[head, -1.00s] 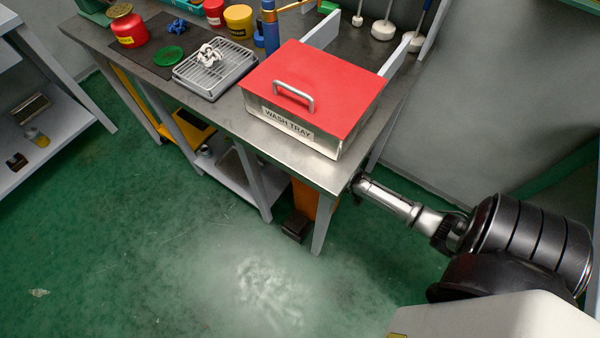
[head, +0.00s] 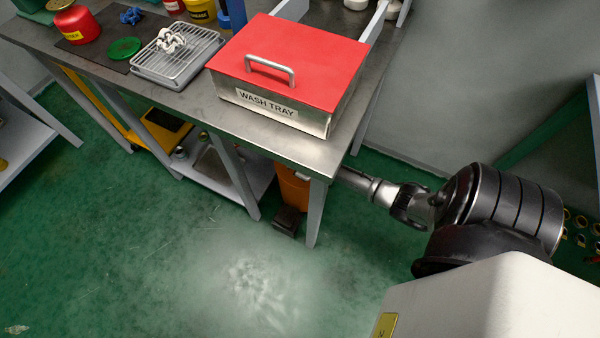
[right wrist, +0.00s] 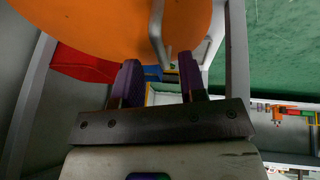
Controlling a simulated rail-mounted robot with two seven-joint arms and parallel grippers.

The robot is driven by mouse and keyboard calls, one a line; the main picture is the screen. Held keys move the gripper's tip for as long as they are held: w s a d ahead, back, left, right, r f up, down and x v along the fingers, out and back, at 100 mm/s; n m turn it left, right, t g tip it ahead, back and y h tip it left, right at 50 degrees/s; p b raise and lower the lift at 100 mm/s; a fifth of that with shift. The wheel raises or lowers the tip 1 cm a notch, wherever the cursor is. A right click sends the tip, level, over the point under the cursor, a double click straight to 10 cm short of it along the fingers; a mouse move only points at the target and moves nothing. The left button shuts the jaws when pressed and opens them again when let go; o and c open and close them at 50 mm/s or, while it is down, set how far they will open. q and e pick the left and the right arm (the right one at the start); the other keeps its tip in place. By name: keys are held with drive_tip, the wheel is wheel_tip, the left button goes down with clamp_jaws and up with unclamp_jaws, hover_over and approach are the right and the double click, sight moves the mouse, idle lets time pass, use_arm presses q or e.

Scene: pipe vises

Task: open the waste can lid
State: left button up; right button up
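The orange waste can (head: 292,190) stands under the right end of the steel bench, with a dark pedal (head: 288,219) at its foot. The bench top hides its upper part in the head view. In the right wrist view a large rounded orange surface (right wrist: 105,25), seemingly the can's lid, fills the top. A grey metal bar (right wrist: 157,25), likely a handle, lies across it. My right gripper (right wrist: 160,62) is open, its two dark purple fingers spread below the orange surface. The bar's end appears between the fingertips; contact cannot be told. My left gripper is not in view.
The bench top (head: 315,150) overhangs the can, and a bench leg (head: 316,215) stands beside it. The wash tray with a red lid (head: 295,60) sits above. A lower shelf (head: 225,170) is left of the can. Green floor (head: 150,250) in front is clear.

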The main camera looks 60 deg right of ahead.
drive_tip(key=shift+b+x, duration=0.4)
drive_tip(key=shift+x, duration=0.6)
clamp_jaws()
